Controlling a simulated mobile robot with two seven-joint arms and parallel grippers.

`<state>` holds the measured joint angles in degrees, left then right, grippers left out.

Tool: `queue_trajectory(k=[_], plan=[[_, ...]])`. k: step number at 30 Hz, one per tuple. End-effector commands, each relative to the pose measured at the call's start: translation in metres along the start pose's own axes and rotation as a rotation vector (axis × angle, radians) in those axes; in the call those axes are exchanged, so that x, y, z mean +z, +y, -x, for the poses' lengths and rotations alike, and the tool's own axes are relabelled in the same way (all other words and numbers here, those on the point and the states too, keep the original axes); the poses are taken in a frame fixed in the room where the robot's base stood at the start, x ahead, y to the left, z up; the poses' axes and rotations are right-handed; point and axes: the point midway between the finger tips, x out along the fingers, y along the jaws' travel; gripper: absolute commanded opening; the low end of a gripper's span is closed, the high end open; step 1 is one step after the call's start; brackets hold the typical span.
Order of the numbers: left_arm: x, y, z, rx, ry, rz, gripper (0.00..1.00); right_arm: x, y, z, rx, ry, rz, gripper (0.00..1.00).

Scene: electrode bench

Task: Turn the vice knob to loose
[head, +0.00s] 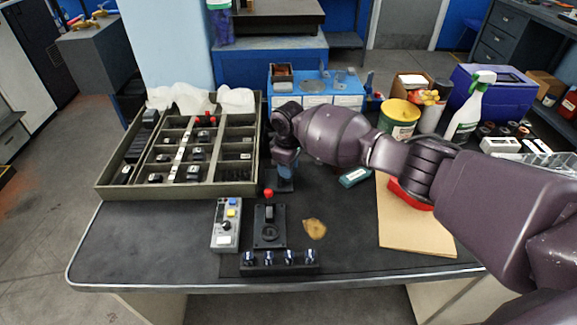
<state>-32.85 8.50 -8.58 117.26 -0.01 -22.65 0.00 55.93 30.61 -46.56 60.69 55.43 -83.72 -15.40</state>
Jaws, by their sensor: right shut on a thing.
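My right arm comes in from the right. Its gripper (286,170) points down over a small dark block (282,185) on the bench, just right of the compartment tray. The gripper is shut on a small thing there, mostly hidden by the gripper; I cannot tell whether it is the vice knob. In front stands a black fixture (270,232) with an upright part and a red ball top (268,193). I cannot tell for sure which of these is the vice. My left gripper is not in view.
A grey control box (226,228) with buttons and a black knob stands left of the fixture. A black rack (279,262) lies at the front. The divided tray (225,190) fills the left. A tan board (415,236), green can (398,122) and spray bottle (467,113) are right.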

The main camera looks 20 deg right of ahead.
Motion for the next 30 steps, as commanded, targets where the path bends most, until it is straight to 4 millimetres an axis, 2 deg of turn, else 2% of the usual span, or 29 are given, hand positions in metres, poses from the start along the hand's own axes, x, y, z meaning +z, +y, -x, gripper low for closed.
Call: queue_trajectory(k=[15,22,30], plan=[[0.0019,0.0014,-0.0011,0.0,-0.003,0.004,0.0,0.001,-0.0015,-0.0031,-0.004,-0.003,0.458,0.09],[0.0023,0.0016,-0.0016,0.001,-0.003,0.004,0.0,0.001,-0.0015,-0.003,-0.005,-0.002,0.591,0.09],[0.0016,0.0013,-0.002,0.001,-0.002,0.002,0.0,0.0008,-0.0016,-0.0025,-0.004,-0.001,0.665,0.09]])
